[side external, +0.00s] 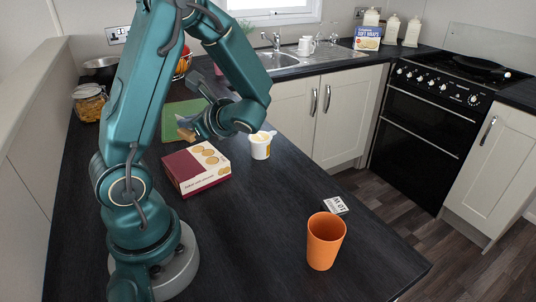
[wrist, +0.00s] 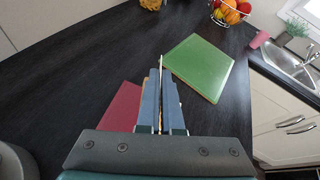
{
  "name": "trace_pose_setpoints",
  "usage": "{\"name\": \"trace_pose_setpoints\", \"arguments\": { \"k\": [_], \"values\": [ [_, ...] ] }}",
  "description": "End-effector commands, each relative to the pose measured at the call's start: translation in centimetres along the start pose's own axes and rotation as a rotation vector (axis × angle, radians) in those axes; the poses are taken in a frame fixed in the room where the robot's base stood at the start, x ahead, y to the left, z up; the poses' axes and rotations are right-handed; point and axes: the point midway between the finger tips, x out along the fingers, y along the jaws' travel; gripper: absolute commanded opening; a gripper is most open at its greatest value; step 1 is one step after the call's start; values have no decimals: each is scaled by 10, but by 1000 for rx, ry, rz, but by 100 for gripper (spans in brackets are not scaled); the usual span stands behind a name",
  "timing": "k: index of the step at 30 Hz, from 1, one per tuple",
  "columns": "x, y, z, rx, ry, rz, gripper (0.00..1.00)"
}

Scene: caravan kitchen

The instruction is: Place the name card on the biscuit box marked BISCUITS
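The biscuit box (side external: 197,168) is dark red with pictures of biscuits; its lettering is too small to read. It lies flat on the dark worktop, and a red part of it shows in the wrist view (wrist: 119,106). My gripper (side external: 189,128) is above the worktop behind the box, apart from it. In the wrist view its blue fingers (wrist: 160,84) are close together around a thin pale edge. This looks like the name card (wrist: 161,64), seen edge-on; a tan piece shows at the fingertips in the side view. Its face and writing are hidden.
A green board (wrist: 200,66) lies beyond the box. A white and yellow cup (side external: 260,147) stands right of the box. An orange cup (side external: 325,242) and a small lettered item (side external: 336,205) are near the front right. A jar (side external: 89,103) stands at the left.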

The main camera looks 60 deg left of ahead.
Motion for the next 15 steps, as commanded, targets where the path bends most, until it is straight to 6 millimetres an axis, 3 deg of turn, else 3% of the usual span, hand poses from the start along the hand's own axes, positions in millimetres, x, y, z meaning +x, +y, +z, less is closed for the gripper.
{"name": "trace_pose_setpoints", "arguments": {
  "k": [15],
  "values": [
    [17, 10, -42, 8, -1, -3, 0]
  ]
}}
